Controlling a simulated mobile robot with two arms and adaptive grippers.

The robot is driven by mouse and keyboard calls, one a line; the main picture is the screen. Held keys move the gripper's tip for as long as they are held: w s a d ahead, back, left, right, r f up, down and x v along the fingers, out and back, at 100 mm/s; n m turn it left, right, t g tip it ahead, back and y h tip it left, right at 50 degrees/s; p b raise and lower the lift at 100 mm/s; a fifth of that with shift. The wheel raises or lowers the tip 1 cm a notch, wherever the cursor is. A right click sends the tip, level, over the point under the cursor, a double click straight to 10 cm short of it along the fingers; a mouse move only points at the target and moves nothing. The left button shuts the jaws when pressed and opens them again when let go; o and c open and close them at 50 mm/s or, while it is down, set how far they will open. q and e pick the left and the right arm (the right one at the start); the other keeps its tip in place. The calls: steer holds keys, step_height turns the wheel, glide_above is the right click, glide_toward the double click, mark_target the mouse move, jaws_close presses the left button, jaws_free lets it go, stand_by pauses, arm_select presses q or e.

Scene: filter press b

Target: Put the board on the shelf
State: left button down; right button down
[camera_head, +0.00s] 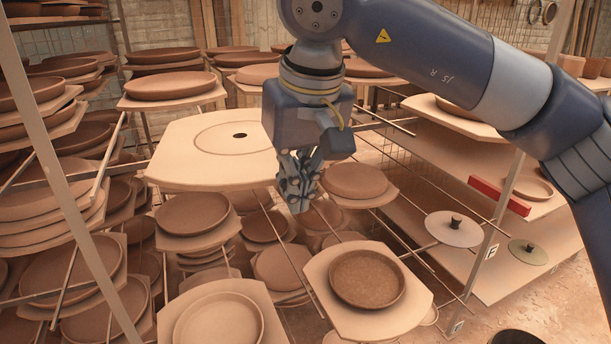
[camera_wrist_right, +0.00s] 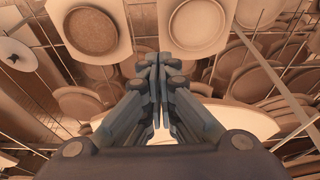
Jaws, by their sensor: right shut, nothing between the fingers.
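A pale board (camera_head: 180,160) with cut corners, a round outline and a small dark hole lies flat in the middle of the head view. It seems to rest at the upper level of the rod rack. My right gripper (camera_head: 297,200) is shut and empty, pointing down just off the board's right edge. I cannot tell whether it touches the board. In the right wrist view the closed fingers (camera_wrist_right: 155,75) meet in the middle, and part of a pale board (camera_wrist_right: 245,118) shows behind them. My left gripper is not in view.
Racks of thin rods hold many boards with clay plates, such as one at front right (camera_head: 368,278) and one at left (camera_head: 170,85). Wooden shelves (camera_head: 440,190) at right carry a red block (camera_head: 499,195). A thin metal post (camera_head: 75,190) crosses the left side.

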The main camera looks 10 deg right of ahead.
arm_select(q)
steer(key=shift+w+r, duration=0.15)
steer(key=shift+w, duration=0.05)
arm_select(e)
steer(key=shift+w+a, duration=0.1)
steer(key=shift+w, duration=0.2)
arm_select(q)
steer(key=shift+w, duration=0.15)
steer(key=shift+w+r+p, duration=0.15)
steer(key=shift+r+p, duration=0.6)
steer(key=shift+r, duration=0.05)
arm_select(e)
steer(key=shift+w+a, duration=0.2)
steer(key=shift+w, duration=0.35)
steer(key=shift+w+a, duration=0.15)
steer(key=shift+w, duration=0.35)
steer(key=shift+s, duration=0.1)
